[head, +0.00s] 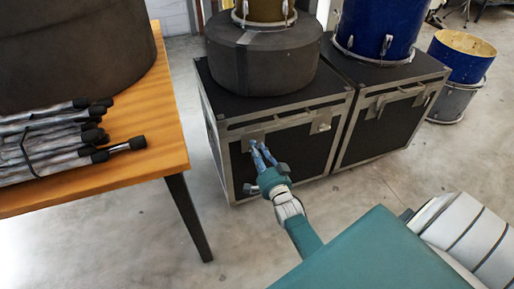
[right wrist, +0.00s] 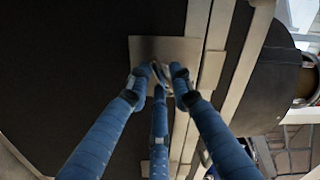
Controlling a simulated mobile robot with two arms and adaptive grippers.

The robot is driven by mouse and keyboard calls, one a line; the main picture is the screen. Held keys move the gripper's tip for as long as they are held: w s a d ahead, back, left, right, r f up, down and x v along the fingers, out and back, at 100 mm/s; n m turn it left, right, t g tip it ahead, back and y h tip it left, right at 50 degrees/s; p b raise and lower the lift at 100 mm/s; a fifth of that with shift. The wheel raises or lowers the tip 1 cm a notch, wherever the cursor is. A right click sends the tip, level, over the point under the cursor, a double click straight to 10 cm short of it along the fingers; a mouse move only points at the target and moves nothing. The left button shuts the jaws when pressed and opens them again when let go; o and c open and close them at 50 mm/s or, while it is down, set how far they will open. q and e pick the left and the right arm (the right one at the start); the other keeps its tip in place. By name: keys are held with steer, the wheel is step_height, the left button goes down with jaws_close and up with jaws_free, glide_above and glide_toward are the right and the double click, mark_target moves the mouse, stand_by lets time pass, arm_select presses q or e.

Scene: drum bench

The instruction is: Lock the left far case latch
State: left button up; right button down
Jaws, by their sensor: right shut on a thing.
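The left case (head: 275,172) is black with grey metal edges and stands on the floor. Its front has two latches: one on the left, mostly covered by my right gripper (head: 262,150), and another latch (head: 320,124) near the right corner. In the right wrist view, the fingers of my right gripper (right wrist: 157,75) are closed together on a small metal piece in front of the left latch's square plate (right wrist: 185,52). How far that latch is turned is hidden by the fingers. My left gripper is not in view.
A dark round drum case (head: 262,65) sits on the left case. The right case (head: 380,128) stands close beside it, with a blue drum (head: 375,30) on top. A wooden table (head: 160,165) with bundled stands (head: 50,140) is at the left.

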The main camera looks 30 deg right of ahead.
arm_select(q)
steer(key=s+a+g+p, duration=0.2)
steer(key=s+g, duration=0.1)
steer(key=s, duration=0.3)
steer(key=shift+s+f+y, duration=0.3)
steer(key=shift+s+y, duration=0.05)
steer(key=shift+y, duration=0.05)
arm_select(e)
steer(key=shift+s+d+f+n, duration=0.1)
steer(key=shift+d+n, duration=0.05)
steer(key=shift+n, duration=2.6)
steer(key=shift+s+d+n, duration=0.1)
steer(key=shift+n, duration=2.65)
steer(key=c, duration=1.7)
jaws_free()
steer(key=shift+d, duration=0.1)
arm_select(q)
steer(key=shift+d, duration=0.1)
arm_select(e)
steer(key=shift+o, duration=0.2)
